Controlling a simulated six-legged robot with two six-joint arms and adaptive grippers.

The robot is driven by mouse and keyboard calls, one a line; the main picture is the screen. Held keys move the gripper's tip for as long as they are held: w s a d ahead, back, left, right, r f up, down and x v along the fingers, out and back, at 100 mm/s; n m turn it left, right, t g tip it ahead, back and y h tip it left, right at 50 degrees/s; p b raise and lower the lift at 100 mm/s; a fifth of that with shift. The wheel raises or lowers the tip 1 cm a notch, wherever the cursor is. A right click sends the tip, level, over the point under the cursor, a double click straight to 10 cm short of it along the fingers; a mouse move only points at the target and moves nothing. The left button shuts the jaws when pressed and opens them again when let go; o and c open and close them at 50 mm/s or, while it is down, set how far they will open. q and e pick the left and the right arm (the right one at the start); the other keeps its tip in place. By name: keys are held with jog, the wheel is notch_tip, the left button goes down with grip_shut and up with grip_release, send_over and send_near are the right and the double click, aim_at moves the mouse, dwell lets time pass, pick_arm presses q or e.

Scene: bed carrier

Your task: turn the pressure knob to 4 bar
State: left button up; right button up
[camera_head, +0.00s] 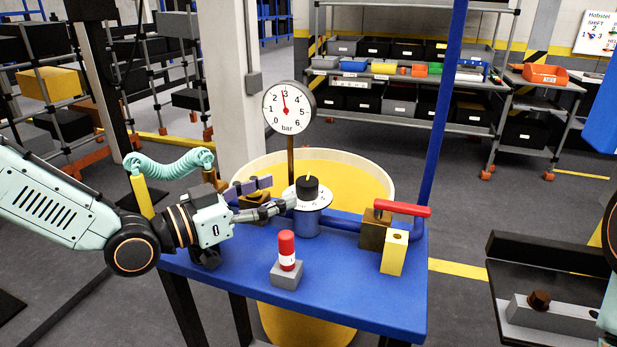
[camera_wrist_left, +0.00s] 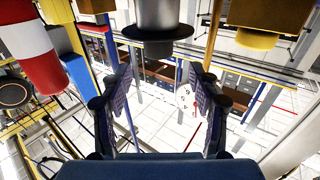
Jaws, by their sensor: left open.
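The black pressure knob (camera_head: 307,188) sits on a white dial (camera_head: 313,199) on the blue bench. The round gauge (camera_head: 289,107) above has its red needle close to 3, slightly to its left. My left gripper (camera_head: 281,192) is open just left of the knob, one fingertip close to the dial; whether it touches I cannot tell. In the left wrist view the scene appears upside down. My spread fingers (camera_wrist_left: 160,85) have nothing between their pads, and the knob's dark underside-up shape (camera_wrist_left: 150,47) is ahead near the top. My right gripper is out of view.
A red-and-white cylinder (camera_head: 287,251) on a grey base stands at the bench front, also in the left wrist view (camera_wrist_left: 33,50). A red lever (camera_head: 402,208) and yellow block (camera_head: 394,253) are at right. The blue bench top (camera_head: 340,290) is clear in front.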

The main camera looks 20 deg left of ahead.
aim_at(298, 185)
pick_arm(q)
jog(key=shift+w+d+f, duration=0.1)
jog(key=shift+w+d, duration=0.25)
jog(key=shift+d, duration=0.05)
jog(key=shift+w+d+b, duration=0.4)
jog(key=shift+w+b, duration=0.05)
jog(key=shift+b, duration=0.25)
jog(key=shift+b+x, duration=0.35)
jog(key=shift+x, duration=0.85)
jog(key=shift+b+x, duration=0.3)
jog(key=shift+x, duration=1.15)
jog(key=c, duration=1.2)
